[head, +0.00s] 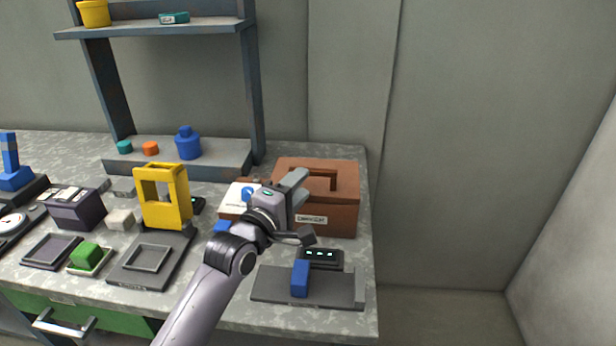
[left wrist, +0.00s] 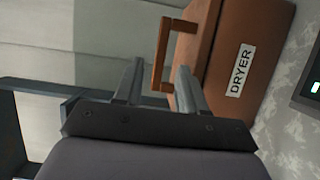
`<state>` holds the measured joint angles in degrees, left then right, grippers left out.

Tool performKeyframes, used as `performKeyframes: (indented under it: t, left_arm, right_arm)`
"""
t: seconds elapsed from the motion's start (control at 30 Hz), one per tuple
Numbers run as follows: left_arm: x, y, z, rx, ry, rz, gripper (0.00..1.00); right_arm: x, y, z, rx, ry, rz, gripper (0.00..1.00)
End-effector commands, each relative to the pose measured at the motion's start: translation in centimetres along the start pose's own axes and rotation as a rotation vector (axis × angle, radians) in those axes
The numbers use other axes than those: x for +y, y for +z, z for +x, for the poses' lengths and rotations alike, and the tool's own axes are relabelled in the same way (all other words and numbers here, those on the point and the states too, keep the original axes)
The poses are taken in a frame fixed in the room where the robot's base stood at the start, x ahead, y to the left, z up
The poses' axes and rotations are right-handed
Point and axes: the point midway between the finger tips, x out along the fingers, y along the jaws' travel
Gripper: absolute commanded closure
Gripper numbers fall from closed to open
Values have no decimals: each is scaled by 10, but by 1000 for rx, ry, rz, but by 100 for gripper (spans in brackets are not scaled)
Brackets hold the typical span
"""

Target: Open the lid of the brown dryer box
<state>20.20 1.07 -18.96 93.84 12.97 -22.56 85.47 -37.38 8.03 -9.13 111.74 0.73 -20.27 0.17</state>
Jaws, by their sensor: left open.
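The brown dryer box (head: 340,212) stands at the right end of the bench, with its lid shut. A brown bar handle (head: 318,173) stands up from the lid. In the left wrist view the box shows tilted, with a white DRYER label (left wrist: 240,70) on its front. My left gripper (head: 300,205) is in front of the box and partly hides its left side. Its fingers (left wrist: 160,85) are open and point toward the handle (left wrist: 163,55). The handle's end appears close to the gap between them; I cannot tell if they touch. My right gripper is not in view.
A dark panel with lights (head: 322,257) and a grey tray with a blue block (head: 300,279) lie in front of the box. A yellow frame (head: 162,197) stands to the left. A shelf (head: 155,28) rises behind. Floor (head: 440,310) is clear right of the bench.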

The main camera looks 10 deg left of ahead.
Motion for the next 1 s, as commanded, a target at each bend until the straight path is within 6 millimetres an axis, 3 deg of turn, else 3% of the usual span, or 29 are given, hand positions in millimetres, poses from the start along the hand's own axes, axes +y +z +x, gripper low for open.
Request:
performKeyframes:
  t: [0.3,0.73,0.77,0.87,1.0]
  left_arm:
    - [0,0,32,0,0,1,60]
    - [0,0,38,0,0,1,60]
    - [0,0,38,0,0,1,66]
    - [0,0,38,0,0,1,99]
    - [0,0,38,0,0,1,100]
  right_arm:
    - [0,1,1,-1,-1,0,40]
    - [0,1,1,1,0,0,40]
    - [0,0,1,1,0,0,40]
    - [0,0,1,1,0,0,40]
    - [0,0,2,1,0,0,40]
